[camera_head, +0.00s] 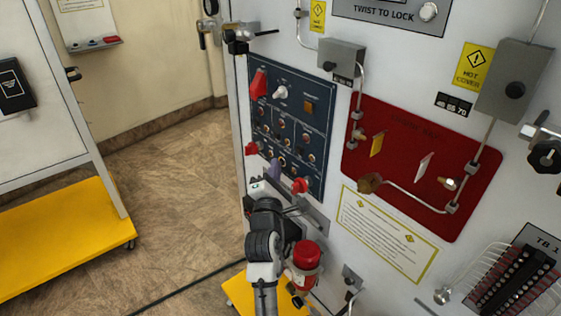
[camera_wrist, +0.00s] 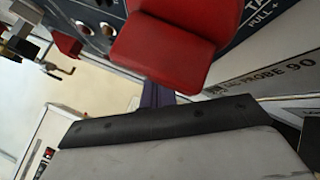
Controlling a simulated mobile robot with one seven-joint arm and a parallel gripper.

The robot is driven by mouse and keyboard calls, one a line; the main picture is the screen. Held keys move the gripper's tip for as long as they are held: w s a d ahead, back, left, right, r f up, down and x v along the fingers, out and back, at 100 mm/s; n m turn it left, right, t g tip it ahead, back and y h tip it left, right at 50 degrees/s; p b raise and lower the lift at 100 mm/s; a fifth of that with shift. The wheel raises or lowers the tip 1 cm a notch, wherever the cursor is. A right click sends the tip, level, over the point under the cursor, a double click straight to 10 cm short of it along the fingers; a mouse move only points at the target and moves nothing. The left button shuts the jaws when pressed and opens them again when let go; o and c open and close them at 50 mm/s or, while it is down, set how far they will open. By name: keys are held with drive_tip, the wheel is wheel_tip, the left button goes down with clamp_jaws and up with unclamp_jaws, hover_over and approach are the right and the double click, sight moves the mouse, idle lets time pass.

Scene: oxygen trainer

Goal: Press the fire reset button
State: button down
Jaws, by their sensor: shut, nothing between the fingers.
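The dark blue control panel (camera_head: 318,115) on the white wall carries several small round buttons, an orange square one and red and white knobs. Its labels are too small to read, so I cannot tell which is the fire reset button. My gripper (camera_head: 275,170) is shut and empty, its purplish fingers in front of the panel's lower part. I cannot tell whether they touch it. In the wrist view the purple finger (camera_wrist: 159,95) shows partly behind a large red part (camera_wrist: 165,45). Round buttons at the panel's edge (camera_wrist: 84,30) show at the upper left there.
Red knobs (camera_head: 300,186) and (camera_head: 251,149) stick out close to my gripper. A red-topped cylinder (camera_head: 306,256) stands beside my arm. A red plate with pipes (camera_head: 400,150) is to the right. A yellow-based cart (camera_head: 70,235) stands left, with open floor (camera_head: 175,190) between.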

idle(0.3)
drive_tip(key=shift+s+a, duration=0.45)
drive_tip(key=shift+a, duration=0.15)
drive_tip(key=s+a+b, duration=0.1)
drive_tip(key=a, duration=0.1)
drive_tip(key=s+a, duration=0.1)
drive_tip(key=a, duration=0.1)
drive_tip(key=shift+s+b, duration=0.4)
idle(0.5)
